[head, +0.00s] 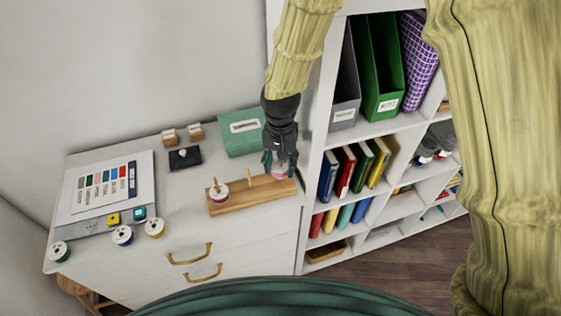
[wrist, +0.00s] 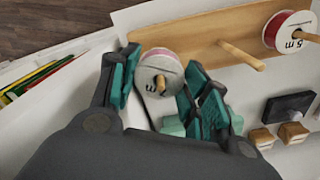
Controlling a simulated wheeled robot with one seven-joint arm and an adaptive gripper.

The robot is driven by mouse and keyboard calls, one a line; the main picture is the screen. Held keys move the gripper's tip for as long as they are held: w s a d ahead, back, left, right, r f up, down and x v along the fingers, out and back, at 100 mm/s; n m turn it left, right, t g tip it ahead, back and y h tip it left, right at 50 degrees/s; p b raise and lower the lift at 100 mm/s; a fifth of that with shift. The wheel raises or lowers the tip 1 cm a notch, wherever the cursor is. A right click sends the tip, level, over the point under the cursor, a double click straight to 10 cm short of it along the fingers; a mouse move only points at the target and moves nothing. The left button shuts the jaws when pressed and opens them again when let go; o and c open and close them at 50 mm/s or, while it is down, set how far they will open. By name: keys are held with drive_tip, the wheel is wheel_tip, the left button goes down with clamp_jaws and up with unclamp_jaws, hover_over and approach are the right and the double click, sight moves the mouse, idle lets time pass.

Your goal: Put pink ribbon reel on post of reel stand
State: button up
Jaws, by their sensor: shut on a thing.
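The pink ribbon reel (wrist: 165,65) is between the teal fingers of my gripper (wrist: 157,88), which are shut on it. A wooden post tip shows through the reel's centre hole, so the reel is around the post at one end of the wooden reel stand (wrist: 195,38). In the head view my gripper (head: 279,165) is over the right end of the reel stand (head: 238,199), with the pink reel (head: 280,173) partly hidden. I cannot tell whether the reel touches the base. The middle post (wrist: 242,56) is bare. A red reel (head: 219,195) sits on the left post.
A green box (head: 241,133) stands just behind the stand. A black pad (head: 185,158) and wooden stamps (head: 170,137) lie to the left. A shelf unit (head: 312,190) rises close on the right.

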drive_tip(key=o, duration=1)
